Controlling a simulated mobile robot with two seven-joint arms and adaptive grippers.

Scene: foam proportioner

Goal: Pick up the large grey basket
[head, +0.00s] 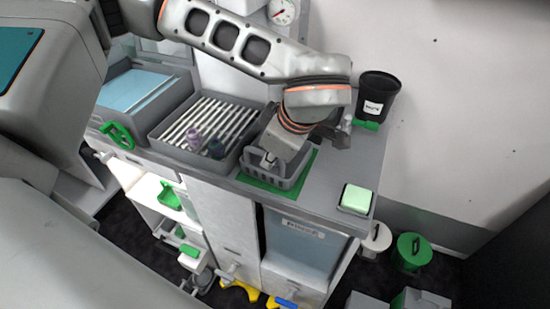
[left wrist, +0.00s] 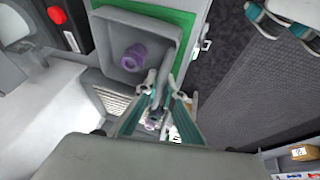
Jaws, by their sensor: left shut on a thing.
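The large grey basket (head: 291,182) with slotted sides stands over a green mat (head: 247,183) on the counter. My left gripper (head: 268,160) reaches down to it from above and hides part of its inside. In the left wrist view the basket (left wrist: 165,36) holds a purple item (left wrist: 134,57). The left fingers (left wrist: 164,90) are shut on the basket's wall near its corner. Whether the basket is clear of the mat, I cannot tell. My right gripper is not in view.
A grey sink with a slatted rack (head: 208,122) holds a purple and a dark item, left of the basket. A black bin (head: 377,96) stands at the counter's back right. A pale green block (head: 356,198) lies at the right front corner.

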